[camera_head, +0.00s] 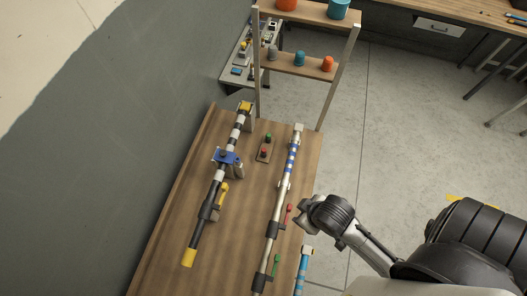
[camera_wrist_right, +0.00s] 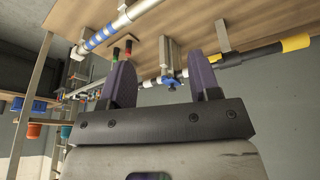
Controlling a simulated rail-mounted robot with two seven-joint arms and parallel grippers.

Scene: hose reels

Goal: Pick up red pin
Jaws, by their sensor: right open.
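A small red-topped pin (camera_head: 264,152) stands on a small block (camera_head: 262,159) near the middle of the table, beside a green-topped pin (camera_head: 268,137). The red-topped pin also shows in the right wrist view (camera_wrist_right: 128,46), past the left finger, with the green one beside it. A separate red lever-like piece (camera_head: 289,211) sits along the right-hand pole. My right gripper (camera_head: 302,221) is at the table's right edge, close to that red piece and well short of the block. In the right wrist view its two fingers (camera_wrist_right: 163,75) are apart with nothing held between them. My left gripper is not in view.
A light-blue pole (camera_head: 303,270) is at the front right. A shelf rack (camera_head: 290,66) with cups stands behind.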

